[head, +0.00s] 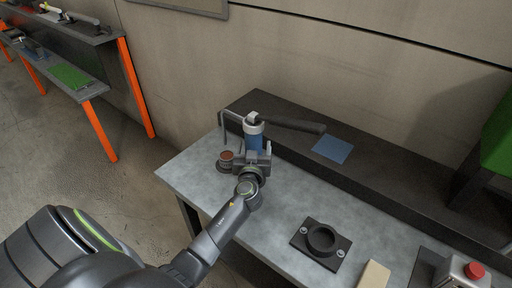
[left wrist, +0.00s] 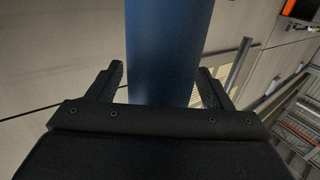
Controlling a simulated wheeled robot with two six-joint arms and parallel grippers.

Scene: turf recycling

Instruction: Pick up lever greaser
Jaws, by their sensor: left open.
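The lever greaser (head: 254,135) stands at the back left of the grey table, against the dark raised shelf. It has a blue barrel, a light cap and a long dark handle pointing right. My left gripper (head: 257,155) is at its barrel in the head view. In the left wrist view the blue barrel of the greaser (left wrist: 165,50) stands between the two open fingers of my left gripper (left wrist: 162,88). A gap shows at each side of the barrel. The lower part of the greaser is hidden by my gripper. My right gripper is not in view.
A small brown-topped round container (head: 226,160) stands just left of my gripper. A blue sheet (head: 332,149) lies on the dark shelf (head: 375,182). A black ring mount (head: 320,243), a tan block (head: 374,275) and a red button box (head: 467,272) are at the front right.

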